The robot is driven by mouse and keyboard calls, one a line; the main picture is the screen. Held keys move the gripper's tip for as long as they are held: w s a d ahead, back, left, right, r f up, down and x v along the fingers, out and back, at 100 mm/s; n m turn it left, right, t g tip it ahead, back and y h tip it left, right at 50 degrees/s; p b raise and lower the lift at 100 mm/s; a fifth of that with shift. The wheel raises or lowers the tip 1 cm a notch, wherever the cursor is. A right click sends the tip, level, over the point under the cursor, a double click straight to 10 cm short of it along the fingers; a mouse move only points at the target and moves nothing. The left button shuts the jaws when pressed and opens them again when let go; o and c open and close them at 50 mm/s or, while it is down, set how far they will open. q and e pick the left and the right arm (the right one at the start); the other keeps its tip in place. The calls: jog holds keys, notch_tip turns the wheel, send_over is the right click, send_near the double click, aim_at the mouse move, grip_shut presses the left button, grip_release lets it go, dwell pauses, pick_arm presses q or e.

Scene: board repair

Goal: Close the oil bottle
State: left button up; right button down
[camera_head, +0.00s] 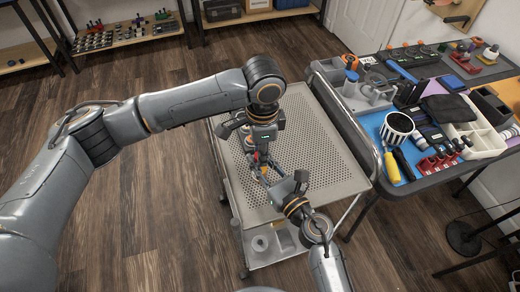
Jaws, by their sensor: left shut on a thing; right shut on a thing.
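My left gripper (261,152) reaches down from above over the perforated top of a grey metal cart (318,150). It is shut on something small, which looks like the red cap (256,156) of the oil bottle. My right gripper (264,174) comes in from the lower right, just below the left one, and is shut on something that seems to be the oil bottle. The bottle is mostly hidden between the two grippers. I cannot tell whether cap and bottle touch.
A dark table (431,183) on the right holds a white-and-black striped cup (397,127), a yellow-handled screwdriver (391,167), a grey organizer and several tools. The cart top around the grippers is clear. A shelf with small parts (122,36) stands at the back left.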

pick_arm(q)
jog(key=shift+a+f, duration=0.2)
jog(key=shift+f, duration=0.4)
pick_arm(e)
jog(key=shift+a+r, duration=0.1)
jog(key=shift+r, duration=0.05)
pick_arm(q)
jog(key=o, duration=0.6)
jog(key=shift+c, duration=0.2)
jog(key=shift+d, duration=0.1)
jog(key=shift+r, duration=0.15)
notch_tip(320, 180, up, 4)
jog(key=shift+d+r, duration=0.1)
jog(key=c, duration=0.4)
pick_arm(e)
jog(key=shift+f, duration=0.2)
